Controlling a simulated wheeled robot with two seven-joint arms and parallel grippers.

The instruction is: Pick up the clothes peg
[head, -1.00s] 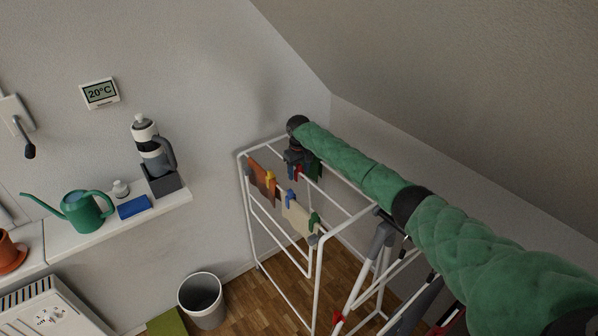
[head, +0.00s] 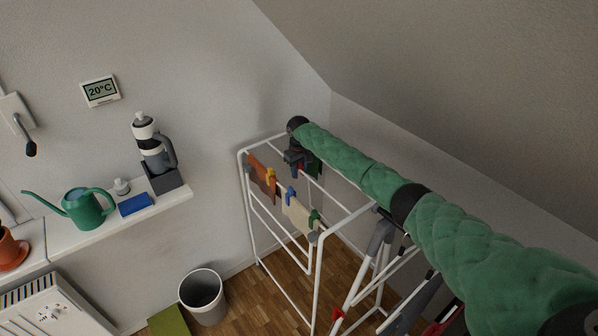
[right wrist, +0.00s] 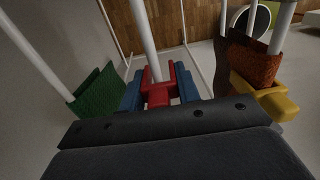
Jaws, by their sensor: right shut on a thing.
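A red clothes peg (right wrist: 159,88) sits between the blue fingertips of my right gripper (right wrist: 160,92), which is shut on it. A white bar of the drying rack runs up to the peg in the right wrist view; I cannot tell whether the peg is still clipped on it. In the head view my right gripper (head: 297,162) is at the far end of the rack (head: 319,275), and the peg is not clearly visible there. My left gripper is not in view.
An orange cloth (right wrist: 250,58) with a yellow peg (right wrist: 262,97) hangs close to the gripper on one side, a green cloth (right wrist: 97,92) on the other. A cream cloth (head: 298,216) with blue and green pegs hangs nearer. A sloped wall is at right.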

